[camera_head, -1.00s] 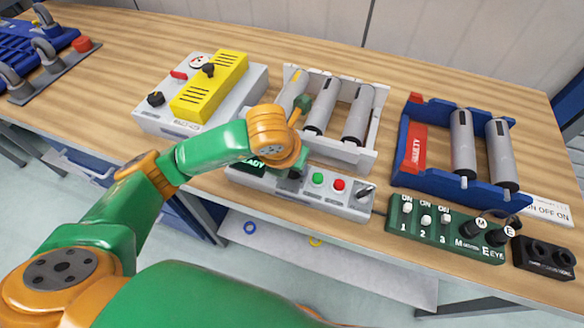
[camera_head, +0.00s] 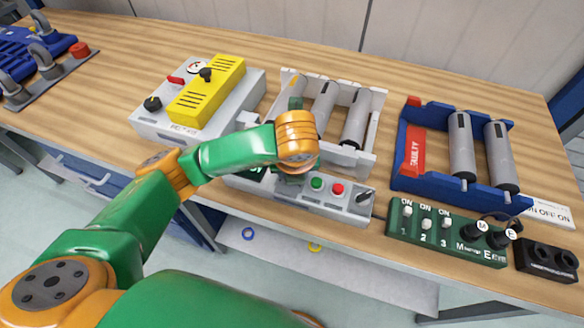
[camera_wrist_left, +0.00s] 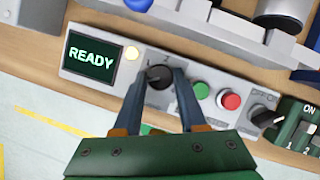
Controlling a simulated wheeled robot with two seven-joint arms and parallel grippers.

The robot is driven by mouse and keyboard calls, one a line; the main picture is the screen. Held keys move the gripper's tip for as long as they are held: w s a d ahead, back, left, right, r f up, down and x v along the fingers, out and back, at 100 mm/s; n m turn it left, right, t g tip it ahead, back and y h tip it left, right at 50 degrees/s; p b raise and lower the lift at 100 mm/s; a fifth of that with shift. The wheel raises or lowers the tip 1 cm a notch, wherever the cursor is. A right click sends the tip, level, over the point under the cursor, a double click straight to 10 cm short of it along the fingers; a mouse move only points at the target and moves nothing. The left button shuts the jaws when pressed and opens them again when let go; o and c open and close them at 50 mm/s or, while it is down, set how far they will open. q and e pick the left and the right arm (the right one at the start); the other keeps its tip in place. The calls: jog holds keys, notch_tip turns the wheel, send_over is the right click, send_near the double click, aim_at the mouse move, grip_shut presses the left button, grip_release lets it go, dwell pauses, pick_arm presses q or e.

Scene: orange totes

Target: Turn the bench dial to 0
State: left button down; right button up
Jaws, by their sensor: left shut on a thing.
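The bench dial (camera_wrist_left: 158,77) is a small round black knob on the grey control box (camera_wrist_left: 110,72), between the READY screen (camera_wrist_left: 91,56) and the green button. My left gripper (camera_wrist_left: 160,82) is shut on the dial, one finger on each side. White marks show around the knob, but I cannot read the pointer's setting. In the head view, my orange wrist (camera_head: 297,140) stands over the box and hides the dial and fingertips. My right gripper is not in view.
A green button (camera_head: 317,183), red button (camera_head: 338,188) and lever switch (camera_head: 364,196) sit right of the dial. A white rack (camera_head: 371,110) of grey cylinders stands behind. A blue rack (camera_head: 420,187) and green switch box (camera_head: 440,241) are right. A yellow-topped unit (camera_head: 207,90) is left.

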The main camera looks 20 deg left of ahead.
aim_at(293, 191)
pick_arm(q)
jog(key=shift+f, duration=0.1)
jog(key=shift+c, duration=2.4)
grip_release()
jog(key=p+v, duration=0.2)
jog(key=v, duration=0.5)
jog(key=shift+p, duration=0.35)
